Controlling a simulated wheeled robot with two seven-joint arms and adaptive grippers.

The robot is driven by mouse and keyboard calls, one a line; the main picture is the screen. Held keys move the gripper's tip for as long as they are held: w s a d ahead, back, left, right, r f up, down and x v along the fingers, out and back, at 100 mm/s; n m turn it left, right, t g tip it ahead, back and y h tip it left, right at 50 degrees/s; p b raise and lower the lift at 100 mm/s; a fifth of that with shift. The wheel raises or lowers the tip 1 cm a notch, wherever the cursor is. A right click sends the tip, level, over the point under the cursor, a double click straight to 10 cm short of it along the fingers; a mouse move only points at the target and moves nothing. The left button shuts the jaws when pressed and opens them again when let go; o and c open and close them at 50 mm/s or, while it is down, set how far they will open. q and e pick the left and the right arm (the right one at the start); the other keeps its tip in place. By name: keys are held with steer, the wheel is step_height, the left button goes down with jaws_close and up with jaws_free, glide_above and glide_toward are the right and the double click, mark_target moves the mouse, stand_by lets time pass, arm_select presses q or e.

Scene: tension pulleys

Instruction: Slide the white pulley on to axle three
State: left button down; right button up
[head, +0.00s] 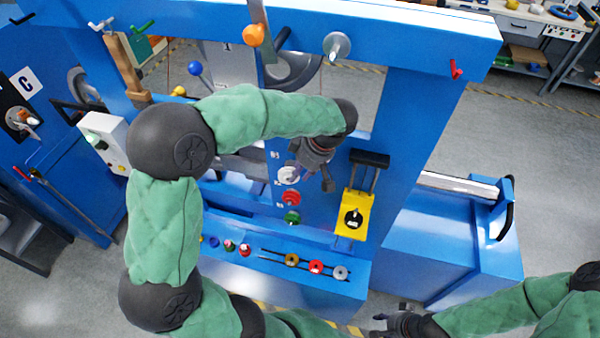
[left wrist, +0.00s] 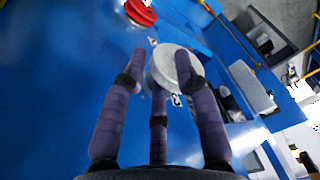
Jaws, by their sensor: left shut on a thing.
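The white pulley (head: 288,175) is at the face of the blue post, above a red pulley (head: 290,198) and a green pulley (head: 291,217). In the left wrist view the white pulley (left wrist: 168,66) lies between the fingers of my left gripper (left wrist: 166,75), which is shut on it. The red pulley (left wrist: 140,12) shows beyond it. In the head view my left gripper (head: 312,165) is just right of the white pulley. Any axle behind the white pulley is hidden, and I cannot tell how far on it is. My right gripper (head: 385,325) is open and empty, low in the view.
A ledge below holds gold (head: 291,260), red (head: 316,266) and grey (head: 340,272) pulleys, with several small coloured pieces (head: 229,246) to their left. Blue frame beams surround the work area.

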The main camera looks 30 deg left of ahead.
arm_select(q)
steer(key=shift+w+a+m, duration=0.2)
steer(key=shift+m, duration=0.2)
steer(key=shift+s+d+m+t+b, duration=0.1)
steer(key=shift+s+m+t+b, duration=0.25)
steer(key=shift+m, duration=0.3)
steer(key=shift+s+m+t+b, duration=0.15)
steer(key=shift+m+t+b, duration=0.1)
steer(key=shift+m+b, duration=0.3)
steer(key=shift+s+f, duration=0.15)
steer(key=shift+s+d, duration=0.25)
steer(key=shift+s, duration=0.25)
steer(key=shift+w, duration=0.15)
steer(key=shift+w+a+b, duration=0.25)
steer(key=shift+w+b, duration=0.1)
steer(key=shift+w, duration=0.35)
steer(key=shift+w+r, duration=0.15)
steer(key=shift+r, duration=0.1)
